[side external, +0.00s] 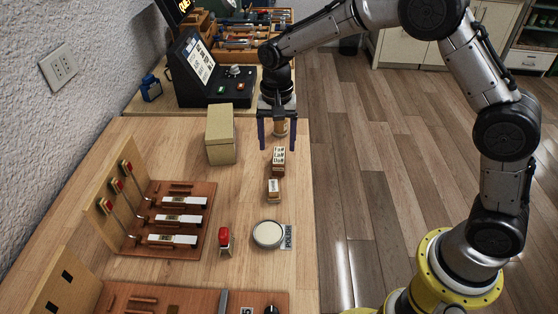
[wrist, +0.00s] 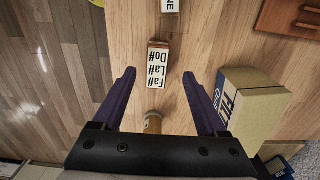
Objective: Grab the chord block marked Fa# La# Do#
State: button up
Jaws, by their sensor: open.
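The chord block (wrist: 157,66) is a small brown wooden block with a white label reading Fa# La# Do#. In the wrist view it stands on the table just beyond my fingertips and roughly between their lines. It also shows in the side view (side external: 278,160), on the table near its right edge, below my gripper. My gripper (side external: 276,147) is open and empty, above and slightly behind the block. Its two purple fingers are spread wide in the wrist view (wrist: 158,73). The block is not touched by either finger, as far as I can tell.
A smaller labelled block (side external: 273,189) stands in front of the chord block. A round wooden piece (wrist: 153,123) is under my gripper. A tan box (side external: 221,135) stands to the left. A round tin (side external: 268,234), a red-topped item (side external: 224,240) and the key-action model (side external: 170,222) are nearer the camera.

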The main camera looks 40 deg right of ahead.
aim_at(279, 155)
jog(key=shift+d+f, duration=0.2)
jog(key=shift+f, duration=1.2)
jog(key=shift+d+f, duration=0.15)
jog(key=shift+f, duration=1.2)
grip_shut()
